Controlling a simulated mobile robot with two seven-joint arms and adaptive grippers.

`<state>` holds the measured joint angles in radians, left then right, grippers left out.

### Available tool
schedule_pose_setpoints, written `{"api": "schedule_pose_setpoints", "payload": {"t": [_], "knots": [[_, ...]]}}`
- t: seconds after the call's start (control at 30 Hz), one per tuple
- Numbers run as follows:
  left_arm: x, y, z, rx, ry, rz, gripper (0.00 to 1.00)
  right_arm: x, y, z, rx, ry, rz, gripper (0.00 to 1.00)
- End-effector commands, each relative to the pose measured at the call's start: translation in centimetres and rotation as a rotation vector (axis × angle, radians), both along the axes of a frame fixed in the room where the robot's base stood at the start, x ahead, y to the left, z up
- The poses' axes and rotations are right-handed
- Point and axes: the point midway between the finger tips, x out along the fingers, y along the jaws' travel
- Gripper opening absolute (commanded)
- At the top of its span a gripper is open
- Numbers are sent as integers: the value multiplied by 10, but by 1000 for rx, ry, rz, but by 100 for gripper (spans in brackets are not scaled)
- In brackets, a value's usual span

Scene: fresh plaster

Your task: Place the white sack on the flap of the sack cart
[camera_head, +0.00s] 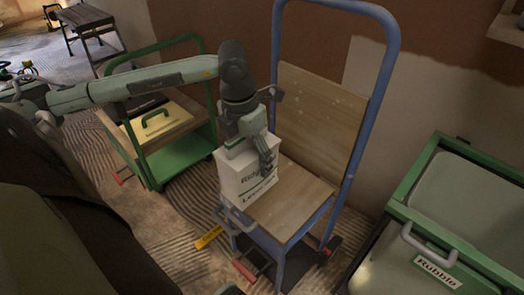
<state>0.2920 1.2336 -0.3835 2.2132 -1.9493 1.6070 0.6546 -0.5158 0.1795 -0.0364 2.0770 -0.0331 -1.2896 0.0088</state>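The white sack (238,183), with dark lettering on its face, is upright at the left part of the flap (292,205) of the blue sack cart (388,75). The flap is a flat wooden board in front of the cart's wooden back panel. I cannot tell whether the sack's bottom touches the flap or hangs just above it. My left gripper (259,155) reaches down from above, its fingers closed around the sack's upper right part. The gripper hides part of the sack.
A green cart (183,158) with a toolbox-like case (158,126) stands behind left. A green bin labelled Rubble (437,270) stands at the right. A yellow level-like bar (209,237) lies on the floor by the sack cart. The flap's right part is bare.

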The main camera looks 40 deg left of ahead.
Motion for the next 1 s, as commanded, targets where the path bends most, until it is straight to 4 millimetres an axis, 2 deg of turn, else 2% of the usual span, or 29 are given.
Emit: {"api": "schedule_pose_setpoints", "payload": {"t": [0.3,0.5,0.77,1.0], "knots": [[64,-6,-33,-5,-5,-1,8,0,0,-12,7,4,0,40],[94,-6,-52,-3,-5,-1,8,0,1,-19,11,11,1,40],[104,-6,-62,-1,-4,-4,8,4,4,-20,17,2,1,40],[103,-7,-90,-2,-1,-4,8,4,4,-20,18,1,2,40]]}}
